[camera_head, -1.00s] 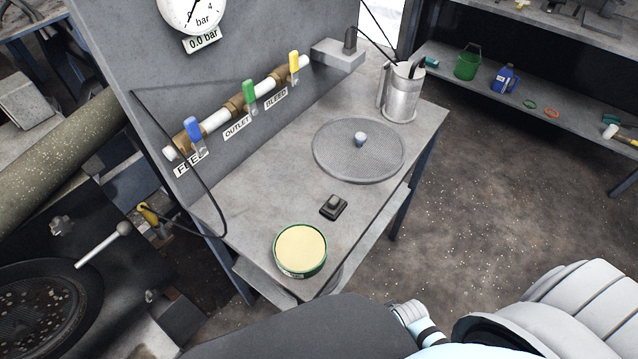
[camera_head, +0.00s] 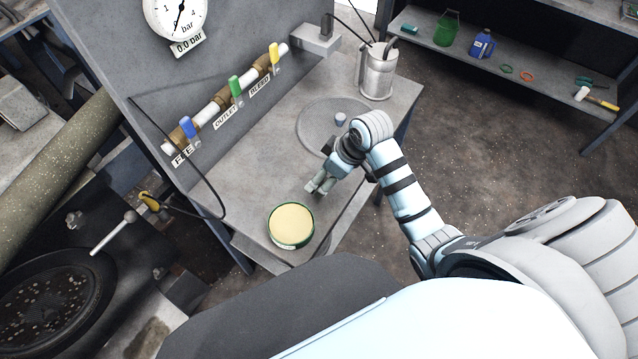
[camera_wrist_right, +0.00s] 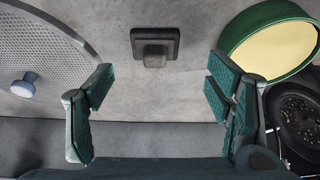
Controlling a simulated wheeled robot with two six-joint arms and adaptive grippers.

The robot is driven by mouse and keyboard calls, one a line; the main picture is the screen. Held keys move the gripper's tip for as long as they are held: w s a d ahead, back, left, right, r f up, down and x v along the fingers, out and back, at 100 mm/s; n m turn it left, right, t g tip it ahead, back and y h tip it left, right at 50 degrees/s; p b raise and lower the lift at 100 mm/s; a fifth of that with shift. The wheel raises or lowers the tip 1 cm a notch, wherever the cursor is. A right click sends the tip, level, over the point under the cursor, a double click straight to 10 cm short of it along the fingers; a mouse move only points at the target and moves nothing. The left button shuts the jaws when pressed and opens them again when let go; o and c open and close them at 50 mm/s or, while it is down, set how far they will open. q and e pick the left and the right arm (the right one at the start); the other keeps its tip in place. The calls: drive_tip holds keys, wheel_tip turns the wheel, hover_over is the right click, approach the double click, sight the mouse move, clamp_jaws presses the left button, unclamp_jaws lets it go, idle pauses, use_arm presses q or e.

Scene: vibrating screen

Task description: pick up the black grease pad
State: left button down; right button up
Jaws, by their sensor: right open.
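The black grease pad (camera_wrist_right: 155,44) is a small dark square block with a raised grip on top. It lies on the grey bench top in the right wrist view, ahead of and between my fingers, not touched by them. In the head view my right gripper (camera_head: 317,187) is over the bench near the green tin and hides the pad. In the right wrist view the right gripper (camera_wrist_right: 160,105) is open and empty, its green-padded fingers wide apart. My left gripper is not in view.
A green tin with cream contents (camera_head: 291,226) stands close to the pad; it also shows in the wrist view (camera_wrist_right: 283,42). A round mesh screen (camera_head: 318,127) with a knob lies behind the gripper. A metal jug (camera_head: 377,75) stands at the far end. Valves line the back panel (camera_head: 120,50).

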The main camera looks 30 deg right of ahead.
drive_tip(key=x, duration=0.4)
drive_tip(key=b+x, duration=0.1)
drive_tip(key=x, duration=0.1)
drive_tip(key=shift+w+d+r, duration=0.1)
drive_tip(key=shift+w+d, duration=0.15)
drive_tip(key=shift+w, duration=0.15)
drive_tip(key=shift+r, duration=0.1)
drive_tip(key=shift+c, duration=0.5)
drive_tip(key=shift+s, duration=0.1)
drive_tip(key=c, duration=1.1)
drive_tip(key=shift+r, duration=0.1)
